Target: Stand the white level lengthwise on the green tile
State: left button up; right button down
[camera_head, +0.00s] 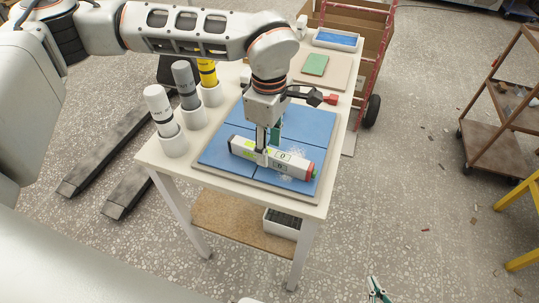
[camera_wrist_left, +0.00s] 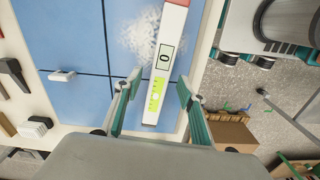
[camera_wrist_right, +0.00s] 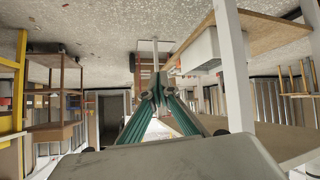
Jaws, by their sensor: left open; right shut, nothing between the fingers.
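The white level (camera_head: 272,158) lies across the blue tiles on the table, with a red and green cap at its right end. In the left wrist view the level (camera_wrist_left: 165,55) shows a yellow-green vial and dark markings. My left gripper (camera_head: 264,148) points down over its middle. Its fingers (camera_wrist_left: 158,88) are apart, one on each side of the level; contact cannot be told. The green tile (camera_head: 314,64) lies flat and bare on a beige board (camera_head: 338,72) towards the table's far end. My right gripper (camera_head: 376,290) is shut and empty, low in front of the table; its fingers meet in its wrist view (camera_wrist_right: 160,88).
White, grey and yellow cylinders (camera_head: 185,85) stand in white holders along the table's left edge. A blue-filled tray (camera_head: 336,39) is beyond the green tile. A red-framed cart (camera_head: 375,60) stands behind. White powder (camera_head: 287,176) marks the blue tiles (camera_head: 225,150).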

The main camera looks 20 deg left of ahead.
pick_arm(q)
jog(key=shift+f, duration=1.25)
grip_shut()
jog(key=shift+r, duration=0.1)
